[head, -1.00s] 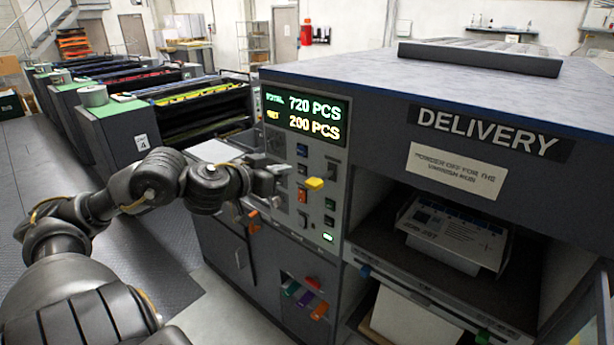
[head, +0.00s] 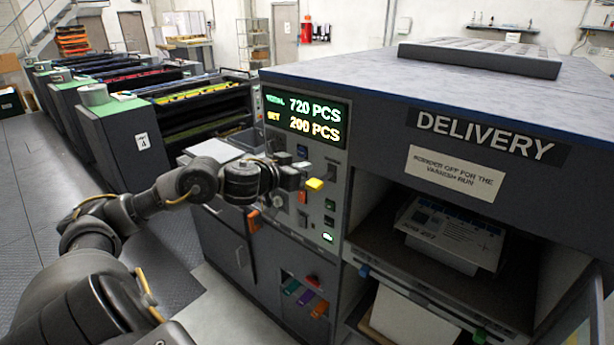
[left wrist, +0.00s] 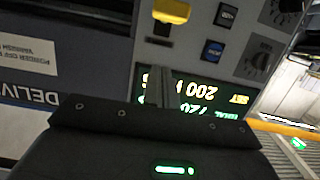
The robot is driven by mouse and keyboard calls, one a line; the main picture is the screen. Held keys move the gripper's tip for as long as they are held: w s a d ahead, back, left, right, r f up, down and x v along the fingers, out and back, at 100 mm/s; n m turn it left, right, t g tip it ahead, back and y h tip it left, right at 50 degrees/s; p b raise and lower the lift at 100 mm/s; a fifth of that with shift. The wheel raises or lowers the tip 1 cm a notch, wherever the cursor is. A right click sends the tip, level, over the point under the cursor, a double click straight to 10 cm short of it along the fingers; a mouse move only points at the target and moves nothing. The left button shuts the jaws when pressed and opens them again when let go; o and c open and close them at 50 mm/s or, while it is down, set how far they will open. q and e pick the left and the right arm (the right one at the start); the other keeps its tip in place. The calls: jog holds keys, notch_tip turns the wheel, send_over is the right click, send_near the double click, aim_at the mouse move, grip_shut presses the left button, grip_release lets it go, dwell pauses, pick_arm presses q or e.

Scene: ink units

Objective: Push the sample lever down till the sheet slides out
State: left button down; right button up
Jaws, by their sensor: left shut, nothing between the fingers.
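The sample lever appears to be the yellow-tipped handle (head: 315,184) standing out from the control panel (head: 318,221). Its yellow end also shows at the top of the left wrist view (left wrist: 171,11). My left gripper (head: 299,174) is at the panel, just left of the yellow end in the head view. Its fingers (left wrist: 163,88) are shut and empty, with a gap between them and the yellow end in the left wrist view. I cannot tell their depth apart exactly. A printed sheet (head: 452,229) lies on the pile inside the delivery opening. My right gripper is not in view.
The counter display (head: 305,117) sits above the lever. Buttons and an orange handle (head: 254,221) are near my gripper. A paper notice (head: 456,173) hangs under the delivery sign. A lower tray (head: 410,318) holds pale paper. Green-topped press units (head: 113,108) stand at the left.

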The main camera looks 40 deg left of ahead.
aim_at(321, 180)
pick_arm(q)
jog(key=f, duration=0.1)
jog(key=w+f, duration=0.1)
jog(key=f, duration=0.1)
jog(key=w+f, duration=0.1)
jog(key=shift+w+f+p, duration=0.2)
jog(key=shift+f+p, duration=0.1)
jog(key=shift+f, duration=0.05)
